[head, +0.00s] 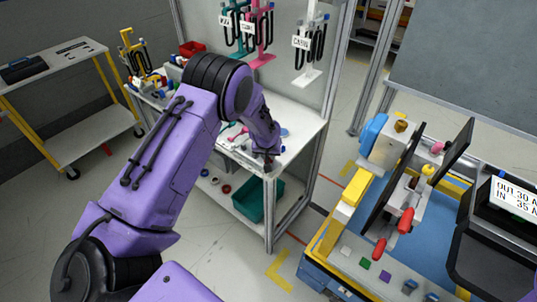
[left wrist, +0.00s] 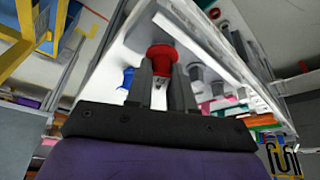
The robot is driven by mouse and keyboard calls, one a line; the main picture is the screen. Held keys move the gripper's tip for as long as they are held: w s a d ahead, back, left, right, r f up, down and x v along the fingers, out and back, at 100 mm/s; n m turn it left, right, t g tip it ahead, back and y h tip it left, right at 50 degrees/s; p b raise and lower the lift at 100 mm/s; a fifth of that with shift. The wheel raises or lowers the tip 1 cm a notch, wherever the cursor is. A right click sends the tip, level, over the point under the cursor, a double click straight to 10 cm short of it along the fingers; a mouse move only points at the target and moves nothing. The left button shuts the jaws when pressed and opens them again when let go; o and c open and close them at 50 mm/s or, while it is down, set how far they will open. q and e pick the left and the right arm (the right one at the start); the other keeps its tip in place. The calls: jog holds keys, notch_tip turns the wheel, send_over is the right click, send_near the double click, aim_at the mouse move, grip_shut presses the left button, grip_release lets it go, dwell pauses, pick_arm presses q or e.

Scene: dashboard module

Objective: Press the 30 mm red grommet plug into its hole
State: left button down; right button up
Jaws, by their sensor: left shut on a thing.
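My left gripper (head: 271,158) is over the white workbench, at the end of the purple arm in the head view. In the left wrist view my left gripper (left wrist: 163,85) is shut on the red plug (left wrist: 161,57), whose round red head shows at the fingertips. In the head view I cannot make out the plug in the jaws. A module fixture with upright black panels (head: 392,185) stands at the right; the hole for the plug cannot be made out. My right gripper is not in view.
The white bench (head: 299,118) has small parts on it and a teal bin (head: 262,202) on its lower shelf. A display (head: 512,196) stands at the far right. Floor lies open between bench and fixture.

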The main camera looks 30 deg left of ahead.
pick_arm(q)
jog(key=shift+f+b, duration=0.35)
jog(key=shift+f, duration=0.3)
dwell(0.4)
jog(key=c, duration=0.9)
grip_release()
jog(key=b+v, duration=0.2)
jog(key=v, duration=0.8)
jog(key=shift+r, duration=0.25)
jog(key=shift+c, duration=0.3)
